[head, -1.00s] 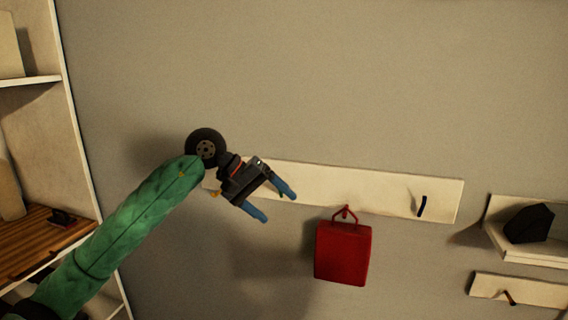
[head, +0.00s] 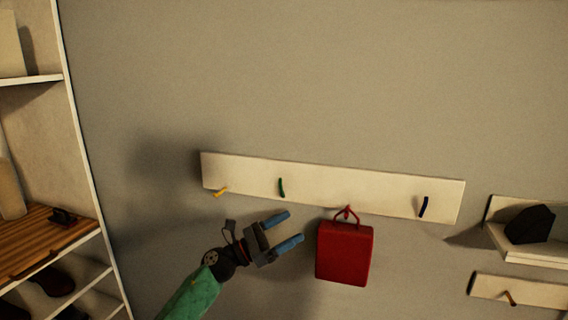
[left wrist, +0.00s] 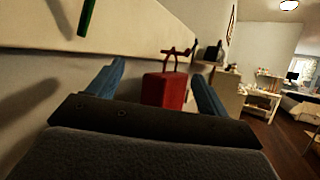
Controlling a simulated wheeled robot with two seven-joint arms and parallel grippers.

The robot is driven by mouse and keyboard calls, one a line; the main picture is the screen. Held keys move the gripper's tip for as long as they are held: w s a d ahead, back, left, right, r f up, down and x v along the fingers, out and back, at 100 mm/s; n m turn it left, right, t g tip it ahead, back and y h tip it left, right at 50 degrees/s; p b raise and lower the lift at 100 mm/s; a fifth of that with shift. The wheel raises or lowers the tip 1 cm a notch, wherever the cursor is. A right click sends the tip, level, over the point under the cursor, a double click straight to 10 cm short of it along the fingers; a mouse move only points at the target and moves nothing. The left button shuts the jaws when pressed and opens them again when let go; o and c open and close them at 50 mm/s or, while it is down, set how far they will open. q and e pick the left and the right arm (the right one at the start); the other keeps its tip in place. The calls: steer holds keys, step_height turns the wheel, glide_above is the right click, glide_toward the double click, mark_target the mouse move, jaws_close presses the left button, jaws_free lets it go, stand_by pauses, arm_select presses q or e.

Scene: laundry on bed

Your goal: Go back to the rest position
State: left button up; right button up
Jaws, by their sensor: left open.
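My left gripper (head: 291,229) is open and empty, with two blue fingers. In the head view it is below the white hook rail and to the left of a red bag (head: 344,252). The bag hangs by its handle from a red hook on the rail (head: 330,185). In the left wrist view the red bag (left wrist: 164,91) shows beyond and between the blue fingers (left wrist: 157,88), and I see no contact. My right gripper is in no view.
The rail also has a yellow hook (head: 220,192), a green hook (head: 281,187) and a dark blue hook (head: 423,207), all empty. A shelf unit (head: 85,170) stands at the left. A small wall shelf (head: 530,257) with a dark object is at the right.

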arm_select(q)
steer(key=w+a+f+n+t+y, duration=0.1)
steer(key=a+f+n+t+y, duration=0.35)
steer(key=f+n, duration=0.5)
steer(key=a+f+n+t+y, duration=0.35)
steer(key=f+n+y, duration=0.25)
steer(key=f+n, duration=0.35)
steer(key=w+a+f+n+t+y, duration=0.1)
steer(key=a+f+n+t+y, duration=0.3)
steer(key=f+n, duration=0.5)
steer(key=s+a+f+n+g+y, duration=0.2)
steer(key=s+f+n, duration=0.15)
steer(key=f, duration=0.25)
steer(key=s+a+f+n+g+y, duration=0.1)
steer(key=s+f+n+y, duration=0.15)
steer(key=f+n, duration=0.35)
steer(key=s+a+f+n+g+y, duration=0.25)
steer(key=s+f+n+g, duration=0.4)
steer(key=s+f, duration=1.2)
steer(key=s+f+n+g, duration=0.2)
steer(key=s+f+g, duration=0.2)
steer(key=s, duration=0.7)
steer(key=s+f+n+g, duration=0.3)
steer(key=s+f+g, duration=0.1)
steer(key=s+f, duration=0.4)
steer(key=s, duration=0.2)
steer(key=shift+s+f+n+h, duration=0.3)
steer(key=shift+s+f+h, duration=0.05)
steer(key=shift+f, duration=0.05)
